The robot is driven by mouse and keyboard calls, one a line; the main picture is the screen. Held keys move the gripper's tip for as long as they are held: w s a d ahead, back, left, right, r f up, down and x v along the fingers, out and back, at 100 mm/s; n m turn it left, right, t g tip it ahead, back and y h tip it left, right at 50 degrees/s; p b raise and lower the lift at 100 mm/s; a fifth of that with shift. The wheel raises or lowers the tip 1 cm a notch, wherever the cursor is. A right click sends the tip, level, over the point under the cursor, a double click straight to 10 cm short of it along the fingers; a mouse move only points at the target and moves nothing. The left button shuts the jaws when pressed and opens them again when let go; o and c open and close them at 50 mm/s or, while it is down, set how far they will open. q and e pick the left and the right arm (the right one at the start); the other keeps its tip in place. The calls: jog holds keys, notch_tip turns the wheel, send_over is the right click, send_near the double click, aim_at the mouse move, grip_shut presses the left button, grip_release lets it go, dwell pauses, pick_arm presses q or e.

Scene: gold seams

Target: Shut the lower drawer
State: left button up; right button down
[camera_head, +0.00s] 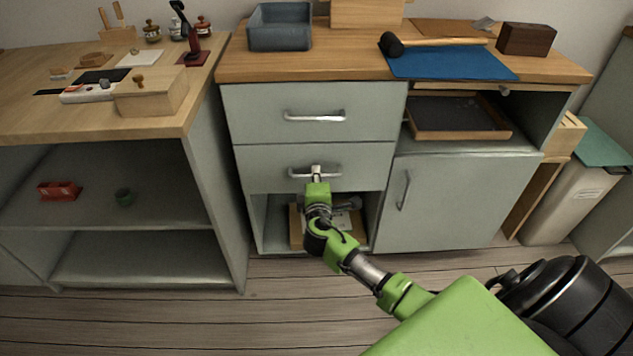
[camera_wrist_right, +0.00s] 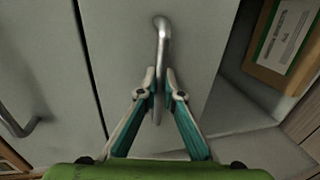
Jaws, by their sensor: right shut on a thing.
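The lower drawer (camera_head: 260,165) is a grey-green front with a metal bar handle (camera_head: 297,174), below the similar upper drawer (camera_head: 255,112). Its front looks about in line with the upper one; any small gap is hard to tell. My right gripper (camera_head: 316,174) is at the middle of the lower handle. In the right wrist view its two fingers (camera_wrist_right: 159,82) are closed around the handle bar (camera_wrist_right: 161,35), one on each side. The lower drawer front (camera_wrist_right: 205,40) shows behind it. My left gripper is out of view.
Below the drawer is an open shelf space with a cardboard box (camera_head: 296,228). A cupboard door (camera_head: 455,200) is to the right. The worktop holds a grey bin (camera_head: 280,36), a blue mat (camera_head: 455,65) and a mallet (camera_head: 392,45). The wooden floor (camera_head: 200,325) in front is clear.

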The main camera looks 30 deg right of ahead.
jog(key=shift+w+d+r, duration=0.1)
jog(key=shift+r, duration=0.05)
jog(key=c, duration=2.5)
grip_release()
jog(key=shift+s+a, duration=0.35)
jog(key=shift+s, duration=0.05)
jog(key=v, duration=1.1)
